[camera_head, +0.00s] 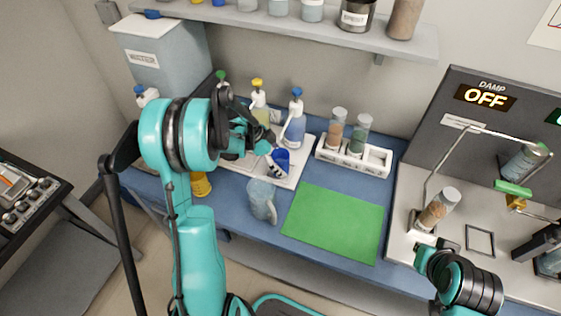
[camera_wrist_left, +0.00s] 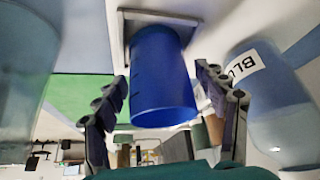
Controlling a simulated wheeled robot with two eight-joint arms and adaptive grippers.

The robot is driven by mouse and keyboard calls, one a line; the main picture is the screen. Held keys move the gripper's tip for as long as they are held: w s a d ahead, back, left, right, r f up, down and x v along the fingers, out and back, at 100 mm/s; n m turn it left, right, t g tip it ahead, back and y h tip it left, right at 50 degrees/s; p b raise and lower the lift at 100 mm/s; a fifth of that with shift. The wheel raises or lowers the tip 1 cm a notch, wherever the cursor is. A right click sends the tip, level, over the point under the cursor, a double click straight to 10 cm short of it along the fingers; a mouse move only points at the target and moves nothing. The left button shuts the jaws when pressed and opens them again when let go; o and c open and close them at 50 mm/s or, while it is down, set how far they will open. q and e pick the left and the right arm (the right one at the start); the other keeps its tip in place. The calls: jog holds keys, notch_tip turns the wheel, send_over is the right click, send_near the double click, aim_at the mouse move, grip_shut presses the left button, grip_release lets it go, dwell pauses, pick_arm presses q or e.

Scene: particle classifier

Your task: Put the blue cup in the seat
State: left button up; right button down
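The blue cup (camera_head: 281,157) stands on the white tray (camera_head: 293,181) at the back of the blue mat. In the left wrist view the cup (camera_wrist_left: 163,80) is seen close up, its base by a grey square frame (camera_wrist_left: 123,38). My left gripper (camera_head: 265,149) is at the cup in the head view. In the left wrist view its open fingers (camera_wrist_left: 165,108) are on either side of the cup, with gaps visible. A thin square frame (camera_head: 480,241), possibly the seat, lies empty on the right bench. My right gripper (camera_head: 432,251) is at the lower right; its fingers are unclear.
A blue-capped bottle (camera_head: 294,126) stands close behind the cup. A grey-blue jug (camera_head: 262,200) stands in front. A white rack (camera_head: 353,156) holds two jars. The green sheet (camera_head: 334,222) is clear. The right bench holds a tilted jar (camera_head: 438,207) and a machine reading OFF.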

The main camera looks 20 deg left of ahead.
pick_arm(q)
jog(key=shift+r, duration=0.1)
jog(key=shift+a+r, duration=0.2)
jog(key=shift+r, duration=0.15)
jog(key=p+v, duration=0.4)
jog(key=v, duration=0.7)
jog(key=s+d+r+n+t+y, duration=0.2)
jog(key=s+d+r+n, duration=0.1)
jog(key=s+d+n, duration=0.3)
jog(key=s+d+r+n+t+y, duration=0.2)
jog(key=s+d+n, duration=0.4)
jog(key=s, duration=0.5)
notch_tip(320, 180, up, 3)
jog(key=shift+d+f+n+t+y, duration=0.15)
jog(key=shift+d+n+t+y, duration=0.2)
jog(key=shift+d+y, duration=0.55)
jog(key=shift+s+d, duration=0.1)
jog(key=shift+d, duration=0.05)
jog(key=shift+f+b, duration=0.4)
jog(key=shift+b, duration=0.1)
